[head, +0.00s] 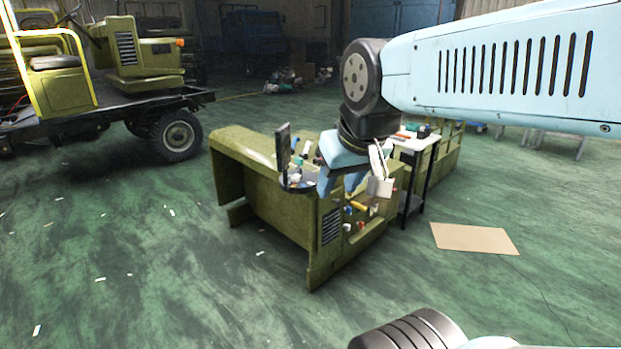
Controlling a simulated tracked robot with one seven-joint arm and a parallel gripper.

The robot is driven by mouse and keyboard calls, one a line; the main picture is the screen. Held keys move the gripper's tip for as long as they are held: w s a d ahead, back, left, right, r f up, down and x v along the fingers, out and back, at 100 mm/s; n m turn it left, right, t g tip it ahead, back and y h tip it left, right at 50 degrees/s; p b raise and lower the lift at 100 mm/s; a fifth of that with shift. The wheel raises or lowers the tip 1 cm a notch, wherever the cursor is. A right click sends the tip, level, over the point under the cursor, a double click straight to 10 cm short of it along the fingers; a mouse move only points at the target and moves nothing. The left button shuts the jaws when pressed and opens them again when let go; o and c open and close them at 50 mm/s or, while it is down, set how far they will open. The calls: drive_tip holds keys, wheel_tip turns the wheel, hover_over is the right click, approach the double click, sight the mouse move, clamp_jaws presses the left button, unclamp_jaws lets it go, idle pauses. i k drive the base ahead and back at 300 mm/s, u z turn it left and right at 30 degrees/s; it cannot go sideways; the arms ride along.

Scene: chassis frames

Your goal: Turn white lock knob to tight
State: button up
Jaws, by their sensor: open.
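The olive-green chassis cab panel (262,160) stands on the floor in the middle of the view. Small coloured parts sit on its side face below my gripper. My gripper and wrist hide part of the panel.
A dark upright screen (283,150) and small items stand on the panel's top. A white-topped table (417,141) with dark legs stands behind right. A tan board (474,238) lies on the floor. A green truck (140,75) is back left. Green floor in front is mostly clear.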

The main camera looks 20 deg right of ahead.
sight(294, 177)
drive_tip(key=z, duration=0.3)
drive_tip(key=i, duration=1)
drive_tip(key=z, duration=0.55)
drive_tip(key=k, duration=1.15)
drive_tip(key=u, duration=0.5)
drive_tip(key=i, duration=0.6)
